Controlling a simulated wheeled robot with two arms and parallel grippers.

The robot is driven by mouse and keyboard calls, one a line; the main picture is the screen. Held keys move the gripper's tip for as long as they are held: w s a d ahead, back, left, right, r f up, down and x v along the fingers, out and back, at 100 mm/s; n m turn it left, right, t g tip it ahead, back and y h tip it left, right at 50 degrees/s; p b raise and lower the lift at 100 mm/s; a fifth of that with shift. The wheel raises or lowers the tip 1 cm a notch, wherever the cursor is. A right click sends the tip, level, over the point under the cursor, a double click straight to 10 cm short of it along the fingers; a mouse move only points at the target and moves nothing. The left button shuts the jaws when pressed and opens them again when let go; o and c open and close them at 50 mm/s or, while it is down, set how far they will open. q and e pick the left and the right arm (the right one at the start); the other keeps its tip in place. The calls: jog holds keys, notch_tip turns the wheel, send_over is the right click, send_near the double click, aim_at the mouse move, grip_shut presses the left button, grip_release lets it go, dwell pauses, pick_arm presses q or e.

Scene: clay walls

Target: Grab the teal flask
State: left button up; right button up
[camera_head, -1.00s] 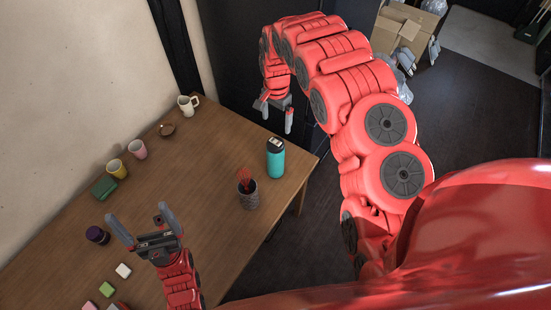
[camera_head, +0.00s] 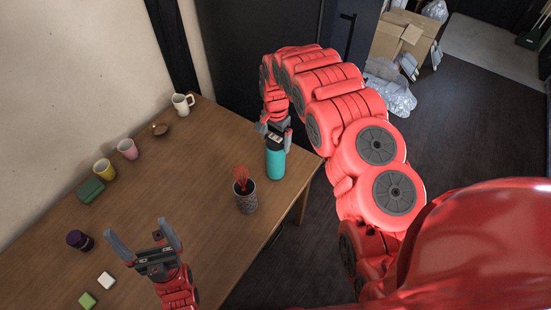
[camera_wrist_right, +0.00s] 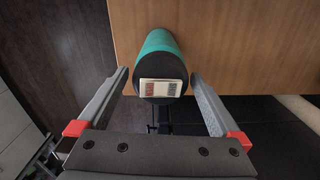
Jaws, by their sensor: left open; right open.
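The teal flask (camera_head: 275,163) stands upright on the wooden table near its right edge, with a dark lid. In the right wrist view the flask (camera_wrist_right: 158,42) shows its black lid with a pale top patch between the finger ends. My right gripper (camera_head: 276,138) is open at the top of the flask, one finger to each side of the lid; I cannot tell whether they touch it. It also shows open in the right wrist view (camera_wrist_right: 162,85). My left gripper (camera_head: 142,235) is open and empty above the near part of the table.
A patterned holder (camera_head: 246,200) with red sticks stands close to the flask's left. A white mug (camera_head: 182,104), a brown bowl (camera_head: 160,130), a pink cup (camera_head: 127,149), a yellow cup (camera_head: 104,170) and a green box (camera_head: 90,190) line the wall side. A purple-lidded jar (camera_head: 79,240) is further left.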

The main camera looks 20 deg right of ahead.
aim_at(276, 158)
notch_tip(276, 158, down, 3)
jog(key=shift+r+p, duration=0.15)
jog(key=shift+p, duration=0.55)
jog(key=shift+f, duration=0.6)
grip_shut()
